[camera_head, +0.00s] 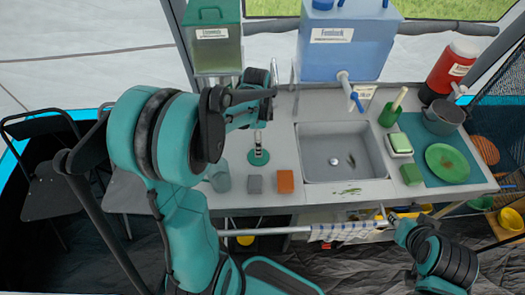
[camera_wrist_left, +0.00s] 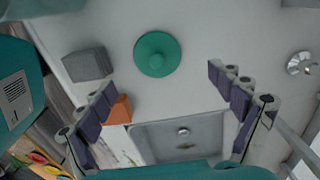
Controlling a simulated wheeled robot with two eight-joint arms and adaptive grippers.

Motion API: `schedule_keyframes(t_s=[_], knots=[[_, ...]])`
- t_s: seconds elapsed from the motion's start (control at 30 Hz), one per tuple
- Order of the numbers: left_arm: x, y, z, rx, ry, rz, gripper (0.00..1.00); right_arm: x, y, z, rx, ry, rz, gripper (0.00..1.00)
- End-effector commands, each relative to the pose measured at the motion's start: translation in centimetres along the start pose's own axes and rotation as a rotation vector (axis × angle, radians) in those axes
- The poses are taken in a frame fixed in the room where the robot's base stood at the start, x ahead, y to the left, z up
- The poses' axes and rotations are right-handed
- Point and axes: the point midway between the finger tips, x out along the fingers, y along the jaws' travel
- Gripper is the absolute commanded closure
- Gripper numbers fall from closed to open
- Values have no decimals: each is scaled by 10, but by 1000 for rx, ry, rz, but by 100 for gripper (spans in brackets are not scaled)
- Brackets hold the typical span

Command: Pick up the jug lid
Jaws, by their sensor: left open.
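The jug lid is a round teal disc with a small knob (camera_wrist_left: 157,55). It lies flat on the pale counter and also shows in the head view (camera_head: 258,158). My left gripper (camera_wrist_left: 161,78) is open and empty above the counter, and in the left wrist view the lid lies beyond and between its spread fingertips. A gap to the lid cannot be judged exactly. A translucent teal jug (camera_head: 220,178) stands left of the lid, partly hidden by my left arm. My right gripper (camera_head: 391,215) is low at the counter's front edge by the rail; its jaws are too small to read.
A grey block (camera_head: 255,184) and an orange block (camera_head: 286,181) sit in front of the lid. The sink (camera_head: 345,183) is to the right. A green dispenser (camera_head: 213,50) and a blue water tank (camera_head: 343,55) stand behind. A green plate (camera_head: 447,162) and pot (camera_head: 442,118) occupy the right end.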

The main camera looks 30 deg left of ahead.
Motion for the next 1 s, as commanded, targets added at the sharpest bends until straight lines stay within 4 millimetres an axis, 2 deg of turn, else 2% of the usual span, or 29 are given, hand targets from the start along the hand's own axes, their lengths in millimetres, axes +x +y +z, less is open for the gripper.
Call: schedule_keyframes(t_s=[0.1,0.27,0.5,0.77,0.8,0.97,1.0], knots=[[16,0,0,0,0,0,7,6,0,5,0,0,0,70],[30,2,0,-1,0,-1,7,12,0,8,0,0,0,70],[67,4,-1,-2,0,-2,7,27,0,20,0,0,0,70],[71,4,-1,-2,1,-2,7,27,0,19,0,0,0,70],[71,4,-1,-3,1,-2,13,27,0,19,0,0,0,70],[71,4,-1,-3,1,-2,54,27,0,19,0,0,0,70],[71,4,-1,-3,1,-2,58,27,0,19,0,0,0,70]])
